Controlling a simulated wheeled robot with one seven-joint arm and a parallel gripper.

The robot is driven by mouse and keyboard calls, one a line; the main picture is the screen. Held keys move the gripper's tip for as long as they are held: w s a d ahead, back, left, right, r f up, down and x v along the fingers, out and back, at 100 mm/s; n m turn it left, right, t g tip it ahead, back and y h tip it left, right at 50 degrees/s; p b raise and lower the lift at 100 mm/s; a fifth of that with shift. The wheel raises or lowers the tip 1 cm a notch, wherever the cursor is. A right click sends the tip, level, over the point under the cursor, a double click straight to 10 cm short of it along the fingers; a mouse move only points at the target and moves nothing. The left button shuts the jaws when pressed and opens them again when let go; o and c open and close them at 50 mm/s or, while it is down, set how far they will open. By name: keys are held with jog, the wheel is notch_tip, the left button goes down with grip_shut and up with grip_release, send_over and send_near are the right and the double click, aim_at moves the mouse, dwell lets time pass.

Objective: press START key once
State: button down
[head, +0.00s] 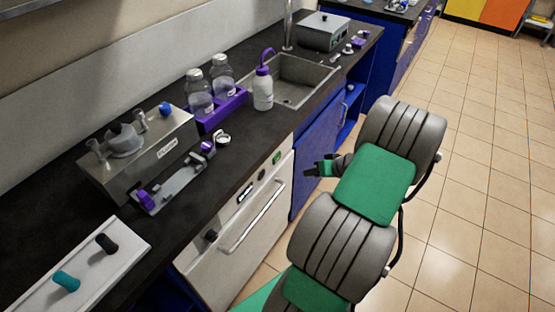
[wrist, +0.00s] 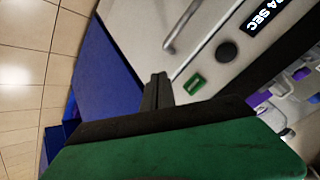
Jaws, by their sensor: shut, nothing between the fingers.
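A small green key (head: 277,157), likely the START key, sits on the upper front panel of the white appliance (head: 222,262) under the counter. In the wrist view the green key (wrist: 194,83) lies just right of my fingertips, with a gap. I cannot read any label on it. My gripper (head: 322,169) is shut and empty, in front of the cabinets and right of the key. In the wrist view its fingers (wrist: 158,80) point toward the appliance front. A display (wrist: 264,13) shows digits ending in "4 SEC".
A round black knob (wrist: 227,51) is between the key and the display. A bar handle (head: 254,216) sticks out lower on the appliance. A blue cabinet (head: 305,170) stands to its right. The counter above holds a purple rack (head: 222,110) and a wash bottle (head: 263,90).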

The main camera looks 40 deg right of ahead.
aim_at(277, 158)
jog(key=w+a, duration=0.3)
jog(key=w, duration=0.5)
jog(key=shift+w, duration=0.15)
jog(key=shift+w, duration=0.1)
dwell(1.9)
jog(key=shift+w+a+b, duration=0.15)
jog(key=shift+w+b, duration=0.15)
jog(key=shift+b, duration=0.05)
jog(key=shift+w+a, duration=0.15)
jog(key=shift+w, duration=0.25)
dwell(0.5)
jog(key=shift+s, duration=0.1)
jog(key=shift+s+d, duration=0.25)
jog(key=shift+s, duration=0.45)
